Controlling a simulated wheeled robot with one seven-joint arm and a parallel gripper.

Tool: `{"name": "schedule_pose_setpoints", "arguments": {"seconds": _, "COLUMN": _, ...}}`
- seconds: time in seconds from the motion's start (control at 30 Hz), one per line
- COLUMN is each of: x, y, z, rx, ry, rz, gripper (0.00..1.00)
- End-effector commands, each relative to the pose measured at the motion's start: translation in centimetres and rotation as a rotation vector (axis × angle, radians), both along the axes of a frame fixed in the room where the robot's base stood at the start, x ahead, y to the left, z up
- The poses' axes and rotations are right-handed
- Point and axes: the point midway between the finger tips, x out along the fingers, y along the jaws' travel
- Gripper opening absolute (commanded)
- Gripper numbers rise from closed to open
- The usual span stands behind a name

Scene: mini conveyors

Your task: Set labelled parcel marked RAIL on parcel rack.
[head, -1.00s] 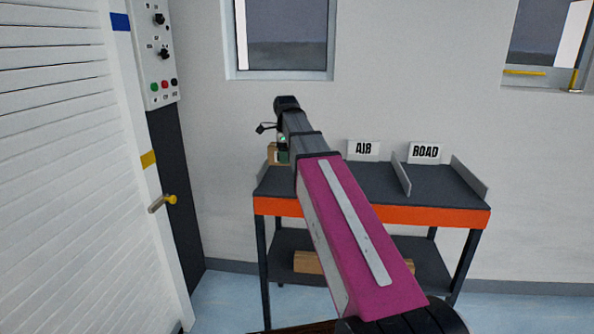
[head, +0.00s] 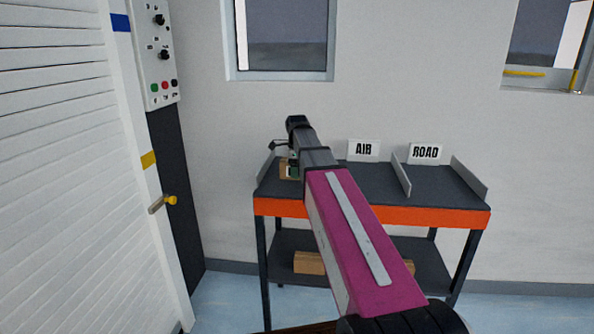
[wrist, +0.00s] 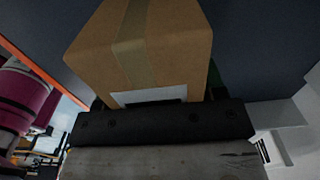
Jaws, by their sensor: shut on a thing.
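The brown cardboard parcel (head: 284,170) is in my gripper (head: 292,168), low at the left end of the parcel rack's dark top shelf (head: 375,186). In the head view my arm covers part of it, and I cannot tell whether it touches the shelf. In the wrist view the parcel (wrist: 140,45) fills the upper middle, with a tape strip and a white label partly behind the dark gripper body (wrist: 155,122). The label's word cannot be read. My gripper is shut on the parcel; its fingertips are mostly hidden.
The rack has an orange front edge (head: 440,217). Its signs AIR (head: 363,150) and ROAD (head: 425,153) stand at the back, with a divider (head: 401,174) between those bays. Brown wood-coloured pieces (head: 309,262) lie on the lower shelf. A shutter (head: 55,150) stands at left.

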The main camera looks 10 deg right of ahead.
Motion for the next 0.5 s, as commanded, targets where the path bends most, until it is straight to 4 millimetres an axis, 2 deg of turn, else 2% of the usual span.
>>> {"name": "schedule_pose_setpoints", "arguments": {"seconds": 0.17, "x": -0.01, "y": 0.01, "z": -0.20, "rx": 0.000, "ry": 0.001, "rz": 0.000, "gripper": 0.31}}
{"name": "schedule_pose_setpoints", "arguments": {"seconds": 0.2, "x": -0.01, "y": 0.01, "z": -0.28, "rx": 0.000, "ry": 0.001, "rz": 0.000, "gripper": 0.67}}
{"name": "schedule_pose_setpoints", "arguments": {"seconds": 0.27, "x": -0.01, "y": 0.01, "z": -0.24, "rx": 0.000, "ry": 0.000, "rz": 0.000, "gripper": 0.86}}
{"name": "schedule_pose_setpoints", "arguments": {"seconds": 0.3, "x": -0.01, "y": 0.01, "z": -0.24, "rx": 0.000, "ry": 0.000, "rz": 0.000, "gripper": 0.89}}
{"name": "schedule_pose_setpoints", "arguments": {"seconds": 0.5, "x": 0.00, "y": 0.01, "z": -0.22, "rx": 0.000, "ry": 0.000, "rz": 0.000, "gripper": 0.89}}
